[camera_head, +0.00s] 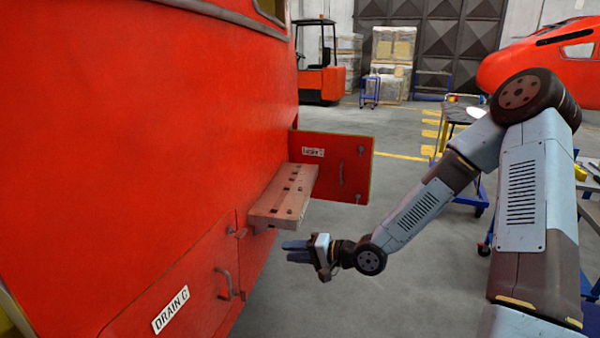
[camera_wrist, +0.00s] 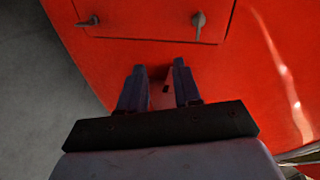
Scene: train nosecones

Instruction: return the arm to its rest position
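My arm reaches in from the right in the head view, bent at the elbow and stretched toward the red train nosecone (camera_head: 130,130). My gripper (camera_head: 290,251) is just below and right of the brown step (camera_head: 284,196) with dark holes, apart from the red body. In the wrist view my gripper's two dark fingers (camera_wrist: 158,68) stand apart, so it is open. A brownish strip with a small dark hole shows between them; I cannot tell whether it is the step. No held object is visible.
A labelled red door (camera_head: 349,165) stands open behind the step. The hatch marked DRAIN C (camera_head: 190,290) is shut, with a handle. Blue carts stand at the right, near my arm. A red forklift (camera_head: 320,75) and stacked crates are farther back. Grey floor lies clear below my gripper.

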